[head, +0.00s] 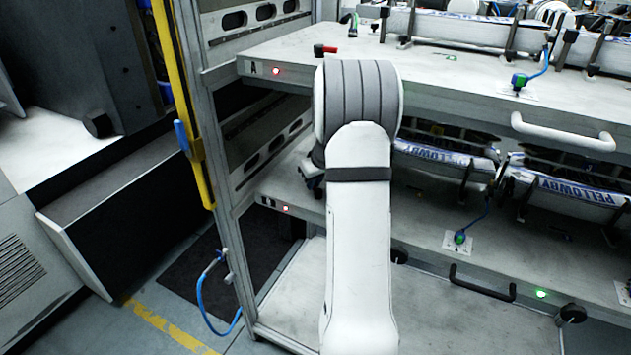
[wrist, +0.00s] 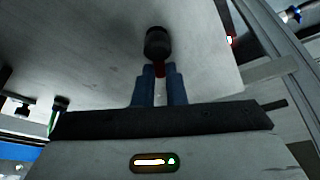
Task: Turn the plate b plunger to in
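Plate B (head: 430,232) is the lower shelf-like plate, with a red light (head: 285,209) lit near its left front corner. My arm hides its plunger in the head view.
Plate A (head: 440,75) lies above, with its own red-handled plunger (head: 325,50) and a white handle bar (head: 562,132). A black handle bar (head: 482,284) and a green light (head: 541,294) are at plate B's front. A yellow post (head: 180,100) stands left of the frame.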

